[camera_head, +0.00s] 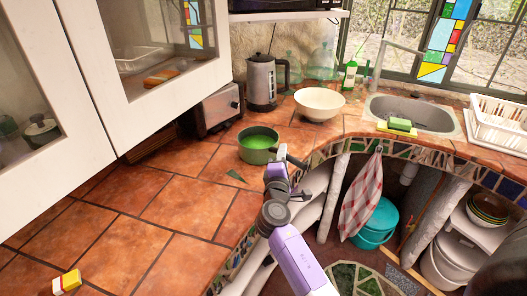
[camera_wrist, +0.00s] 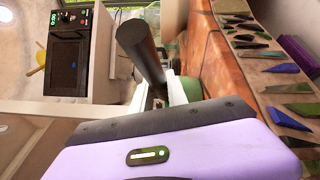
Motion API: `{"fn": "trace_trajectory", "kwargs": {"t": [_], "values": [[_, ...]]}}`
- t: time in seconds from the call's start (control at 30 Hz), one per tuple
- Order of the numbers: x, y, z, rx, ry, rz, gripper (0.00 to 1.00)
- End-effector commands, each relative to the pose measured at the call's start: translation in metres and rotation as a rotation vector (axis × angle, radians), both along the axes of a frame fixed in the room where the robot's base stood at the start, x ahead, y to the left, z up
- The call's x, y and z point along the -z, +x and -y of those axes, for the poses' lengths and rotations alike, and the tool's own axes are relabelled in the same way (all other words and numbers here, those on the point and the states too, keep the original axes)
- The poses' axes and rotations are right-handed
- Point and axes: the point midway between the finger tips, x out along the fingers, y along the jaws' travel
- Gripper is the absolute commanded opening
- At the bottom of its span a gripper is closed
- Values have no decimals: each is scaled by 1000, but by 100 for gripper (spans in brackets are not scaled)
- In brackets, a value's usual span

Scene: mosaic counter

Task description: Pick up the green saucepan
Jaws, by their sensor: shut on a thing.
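The green saucepan (camera_head: 258,146) is on the tiled counter in the head view, left of the white bowl, with its dark handle pointing right toward my gripper. My gripper (camera_head: 281,157) is at the handle and shut on it. In the wrist view the dark handle (camera_wrist: 142,50) rises from between the fingers of my gripper (camera_wrist: 160,92). A strip of the green pan body (camera_wrist: 190,88) shows behind the handle there. The fingertips are mostly hidden by the gripper's body. I cannot tell whether the pan's base touches the counter.
A white bowl (camera_head: 319,104), a kettle (camera_head: 262,82) and a toaster (camera_head: 213,112) stand behind the pan. The sink (camera_head: 411,113) is to the right. The counter at left is mostly clear.

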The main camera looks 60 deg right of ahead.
Motion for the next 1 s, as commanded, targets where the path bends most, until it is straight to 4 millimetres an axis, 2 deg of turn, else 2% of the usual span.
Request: {"fn": "trace_trajectory", "kwargs": {"t": [0.27,0.43,0.57,1.0], "values": [[-6,1,0,-2,-4,6,0],[-24,1,0,0,-6,8,0],[-50,1,0,-1,-7,12,0],[-152,1,-1,-3,-8,13,0]]}}
